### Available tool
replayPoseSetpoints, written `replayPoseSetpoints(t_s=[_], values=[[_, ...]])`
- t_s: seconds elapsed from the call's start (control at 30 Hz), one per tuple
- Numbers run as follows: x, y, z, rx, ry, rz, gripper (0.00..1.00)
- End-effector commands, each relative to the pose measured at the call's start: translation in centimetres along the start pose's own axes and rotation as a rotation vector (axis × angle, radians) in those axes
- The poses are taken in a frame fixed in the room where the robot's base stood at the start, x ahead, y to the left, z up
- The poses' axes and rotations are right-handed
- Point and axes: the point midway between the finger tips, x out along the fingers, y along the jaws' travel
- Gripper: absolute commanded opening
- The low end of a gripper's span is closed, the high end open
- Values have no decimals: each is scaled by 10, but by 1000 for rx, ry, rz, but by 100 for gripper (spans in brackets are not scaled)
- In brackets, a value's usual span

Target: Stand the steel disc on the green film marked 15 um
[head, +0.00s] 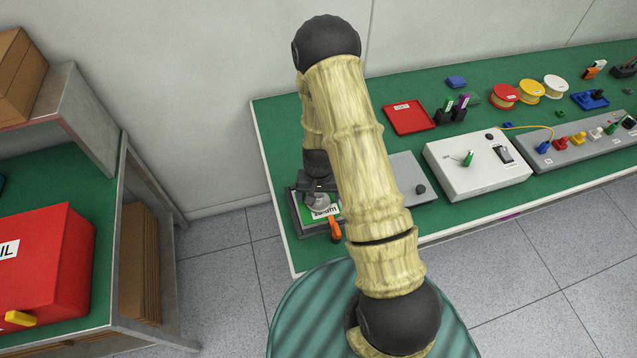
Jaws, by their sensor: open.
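My gripper (314,192) is at the near left corner of the green bench, pointing down, its jaws open. The steel disc (318,204) is a small grey round piece directly below the jaws. It appears to be over the green film (326,212), which has a white label with dark print that is too small to read surely. The film lies on a dark-edged plate or block (301,213). My gripper hides part of the disc and film, so I cannot tell whether the disc touches the jaws.
A grey plate with a black knob (420,188), a white box (477,166), a red tray (409,117) and coloured spools (505,96) stand further right. A red box (45,275) is on the left shelf.

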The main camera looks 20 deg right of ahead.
Motion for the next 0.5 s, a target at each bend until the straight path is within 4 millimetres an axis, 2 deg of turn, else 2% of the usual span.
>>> replayPoseSetpoints(t_s=[0.5], values=[[-68, 0, 0, -1, 5, -1, 86]])
